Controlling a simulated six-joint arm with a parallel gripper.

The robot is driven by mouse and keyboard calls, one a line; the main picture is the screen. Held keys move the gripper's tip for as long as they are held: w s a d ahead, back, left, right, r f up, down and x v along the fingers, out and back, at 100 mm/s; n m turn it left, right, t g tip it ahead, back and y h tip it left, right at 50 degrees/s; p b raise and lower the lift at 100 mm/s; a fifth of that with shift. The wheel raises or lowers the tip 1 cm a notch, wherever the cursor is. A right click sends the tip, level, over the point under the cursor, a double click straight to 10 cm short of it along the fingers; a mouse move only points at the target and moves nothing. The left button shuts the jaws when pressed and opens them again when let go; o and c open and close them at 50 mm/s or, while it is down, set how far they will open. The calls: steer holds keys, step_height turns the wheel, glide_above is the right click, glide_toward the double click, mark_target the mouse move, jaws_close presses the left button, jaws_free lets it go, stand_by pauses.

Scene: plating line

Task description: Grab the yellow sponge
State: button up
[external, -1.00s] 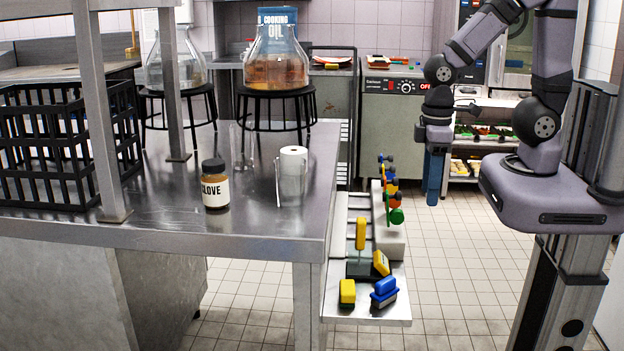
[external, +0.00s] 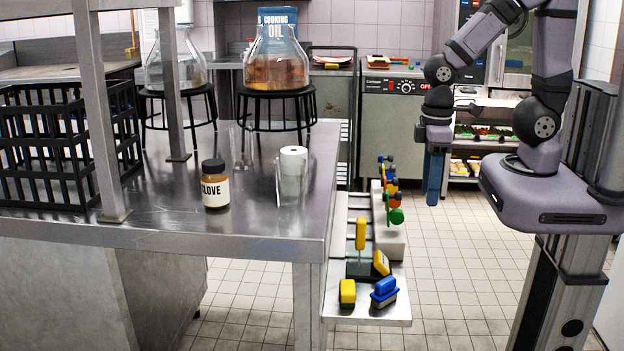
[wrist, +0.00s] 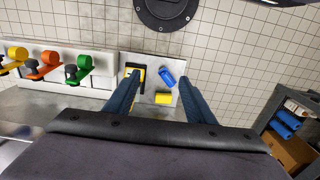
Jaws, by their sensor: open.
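The yellow sponge (external: 347,292), a small yellow block with a dark underside, lies at the near left of a low metal shelf. In the wrist view a yellow block (wrist: 164,98), which looks like this sponge, lies between the fingers in the picture. My gripper (external: 433,195) hangs with its blue fingers down, well above and behind the sponge, to its right, touching nothing. In the wrist view my gripper (wrist: 160,82) is open and empty, its fingers wide apart.
A blue brush-like item (external: 384,290) lies right of the sponge. A black stand with a yellow upright part (external: 360,234) is behind it. A white rack (external: 390,240) with colourful items runs farther back. The steel table (external: 250,225) stands to the left.

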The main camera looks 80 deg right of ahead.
steer(key=shift+c, duration=0.9)
